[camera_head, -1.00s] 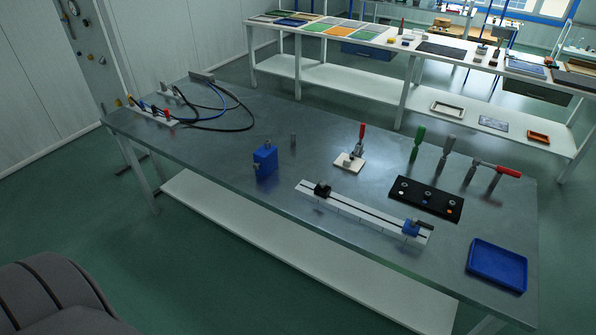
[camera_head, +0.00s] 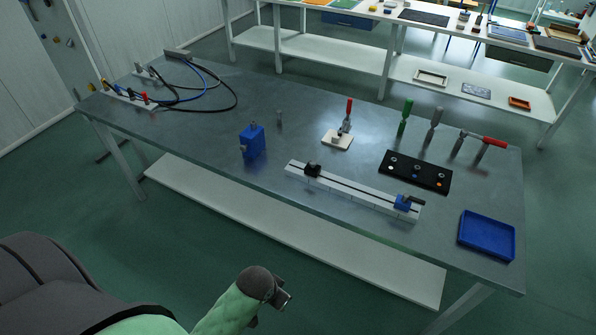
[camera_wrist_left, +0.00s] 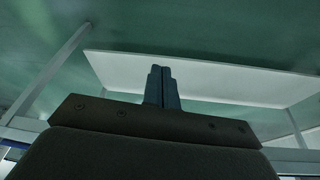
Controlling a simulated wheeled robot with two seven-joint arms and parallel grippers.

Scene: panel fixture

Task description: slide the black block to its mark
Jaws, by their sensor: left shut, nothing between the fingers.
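The black block (camera_head: 312,169) sits on the left end of a white rail (camera_head: 355,191) with a dark slot, lying on the metal table. The mark is too small to make out. My left arm reaches in low at the bottom of the head view, its hand (camera_head: 285,298) in front of the table and well apart from the block. In the left wrist view my left gripper (camera_wrist_left: 161,74) is shut and empty. My right gripper is out of view.
On the table (camera_head: 220,130), a blue upright block (camera_head: 252,142) stands left of the rail. A toggle clamp on a pale plate (camera_head: 337,138), a black panel (camera_head: 415,172) and a blue tray (camera_head: 487,236) lie behind and to the right. A lower shelf (camera_head: 290,230) runs beneath.

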